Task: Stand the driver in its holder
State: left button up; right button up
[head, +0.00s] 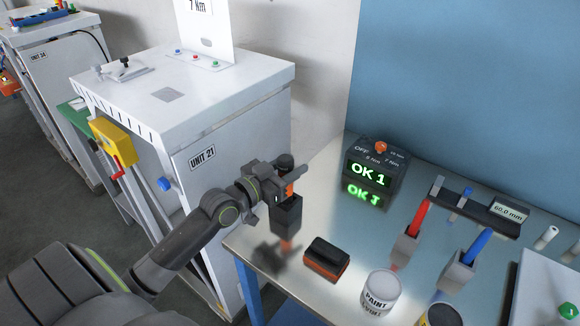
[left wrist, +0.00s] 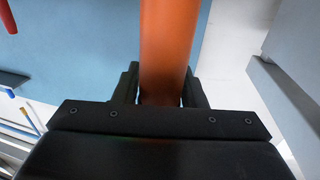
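My right gripper is not in view.
A black-and-orange block (head: 327,258) and a paint can (head: 380,292) stand in front. A red-handled tool (head: 418,217) and a blue-handled tool (head: 478,245) stand in grey cups. A control box (head: 376,172) reads OK 1. A white cabinet (head: 230,150) flanks the table's left edge.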

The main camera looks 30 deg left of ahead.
pick_arm(q)
jog(key=o, duration=0.3)
jog(key=shift+r+p, duration=0.25)
jog(key=shift+p, duration=0.05)
jog(key=p+v, duration=0.2)
jog(key=v, duration=1)
